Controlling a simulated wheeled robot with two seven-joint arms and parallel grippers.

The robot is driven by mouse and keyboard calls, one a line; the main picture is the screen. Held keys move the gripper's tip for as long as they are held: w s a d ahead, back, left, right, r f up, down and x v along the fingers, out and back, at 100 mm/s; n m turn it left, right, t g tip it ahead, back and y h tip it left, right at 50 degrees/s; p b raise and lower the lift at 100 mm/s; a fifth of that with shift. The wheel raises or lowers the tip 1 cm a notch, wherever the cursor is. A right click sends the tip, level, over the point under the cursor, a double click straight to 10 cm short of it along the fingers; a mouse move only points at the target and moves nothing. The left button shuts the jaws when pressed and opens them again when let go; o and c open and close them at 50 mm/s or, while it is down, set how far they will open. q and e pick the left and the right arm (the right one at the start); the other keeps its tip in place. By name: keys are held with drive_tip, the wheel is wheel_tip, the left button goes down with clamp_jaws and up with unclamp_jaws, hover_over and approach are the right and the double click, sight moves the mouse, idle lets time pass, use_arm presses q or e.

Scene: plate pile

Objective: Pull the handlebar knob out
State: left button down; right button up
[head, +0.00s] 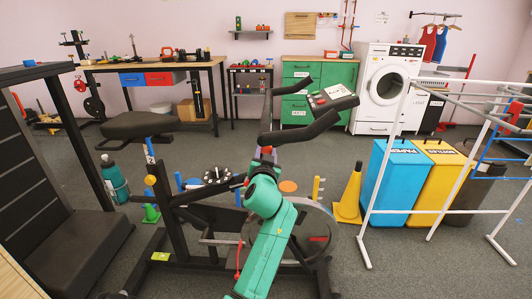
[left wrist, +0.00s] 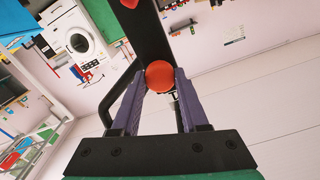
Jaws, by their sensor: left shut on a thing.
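The handlebar knob is a round red ball, seen between my fingertips in the left wrist view (left wrist: 160,74). In the head view only a small red patch of the knob (head: 267,150) shows on the bike's front post, just above my green left wrist. My left gripper (left wrist: 160,88) has purple fingers shut on the knob from both sides. In the head view the wrist hides most of the gripper. The black exercise bike (head: 300,130) stands upright, with curved handlebars and a console above the knob. My right gripper is not in view.
The bike's saddle (head: 138,125) is left of my arm. A black treadmill (head: 85,245) is at the left.

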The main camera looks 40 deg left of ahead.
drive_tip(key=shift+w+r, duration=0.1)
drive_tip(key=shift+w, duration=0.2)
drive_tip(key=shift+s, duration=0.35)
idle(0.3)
